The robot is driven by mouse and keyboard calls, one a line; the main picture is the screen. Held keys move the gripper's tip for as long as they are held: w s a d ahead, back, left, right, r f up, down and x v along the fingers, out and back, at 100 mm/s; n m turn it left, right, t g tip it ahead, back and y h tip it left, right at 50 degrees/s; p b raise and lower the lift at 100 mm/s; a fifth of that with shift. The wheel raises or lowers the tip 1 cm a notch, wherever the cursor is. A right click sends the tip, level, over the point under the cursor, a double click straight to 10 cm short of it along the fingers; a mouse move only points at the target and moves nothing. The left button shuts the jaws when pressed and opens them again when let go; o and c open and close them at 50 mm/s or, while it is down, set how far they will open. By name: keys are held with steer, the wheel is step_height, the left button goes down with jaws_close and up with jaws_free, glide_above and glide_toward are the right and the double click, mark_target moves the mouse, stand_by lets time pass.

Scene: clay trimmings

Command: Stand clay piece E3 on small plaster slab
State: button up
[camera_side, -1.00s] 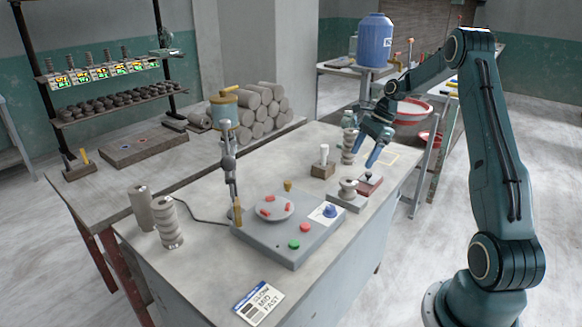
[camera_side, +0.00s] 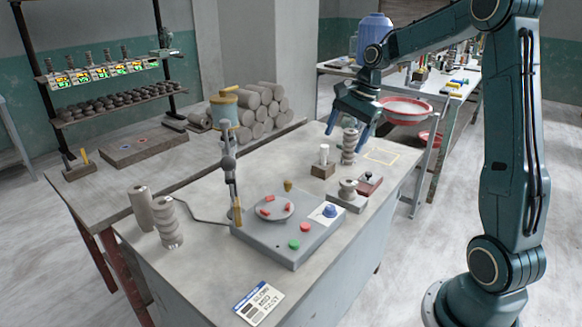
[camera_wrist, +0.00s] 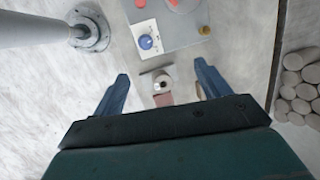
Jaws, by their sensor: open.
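A short, grooved grey clay piece (camera_side: 348,187) stands upright on a small pale slab (camera_side: 337,200) beside the grey console. I cannot read a label on it to confirm that it is E3. My gripper (camera_side: 347,128) is open and empty, raised above the back of the table. In the wrist view, the fingers of my gripper (camera_wrist: 161,76) are spread wide, with the clay piece (camera_wrist: 163,82) on its slab far below, between and apart from them. A taller ribbed clay piece (camera_side: 349,147) stands behind, near the fingertips in the side view; I cannot tell its distance from them.
A red block (camera_side: 369,183) with a knob is right of the slab. A wooden block with a white peg (camera_side: 323,168) stands left of it. The grey console (camera_side: 292,237) is in front. Bare tabletop with a yellow outline (camera_side: 382,155) lies to the right.

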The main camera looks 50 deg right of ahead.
steer(key=s+a+r+n, duration=0.4)
steer(key=a+r+n, duration=0.1)
steer(key=a, duration=0.4)
steer(key=s+a+n+t+h, duration=0.1)
steer(key=s+a+n, duration=0.4)
steer(key=s, duration=0.3)
steer(key=s+a+n+t+h, duration=0.1)
steer(key=s+a+n, duration=0.5)
steer(key=s+n, duration=0.2)
steer(key=shift+s+a+r+t, duration=0.15)
steer(key=shift+s+r+t, duration=0.25)
steer(key=shift+s, duration=0.4)
